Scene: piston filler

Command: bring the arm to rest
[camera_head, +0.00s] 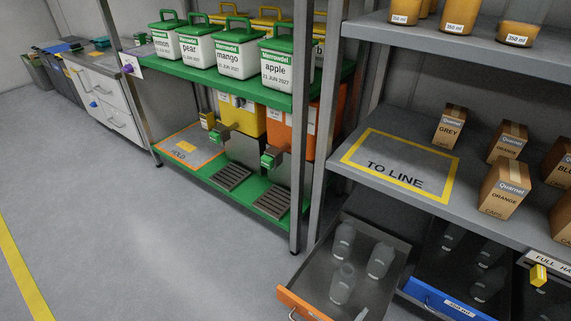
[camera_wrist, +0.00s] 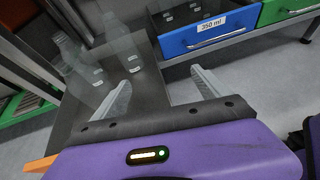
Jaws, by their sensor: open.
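My gripper (camera_wrist: 160,82) shows in the wrist view, with its two pale fingers spread apart. Nothing is between them. Its purple body fills the bottom of that view. It appears to be over or close to the pulled-out drawer, whose dark floor lies behind the left finger; the height above it is hard to tell. The arm and gripper do not show in the head view.
The orange-fronted drawer (camera_head: 304,304) stands open with clear bottles (camera_head: 343,283) in it. A blue drawer (camera_wrist: 207,33) labelled 350 ml is close by. The TO LINE shelf (camera_head: 396,176) has a bare marked area beside boxes (camera_head: 503,188). Open floor (camera_head: 150,240) lies left.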

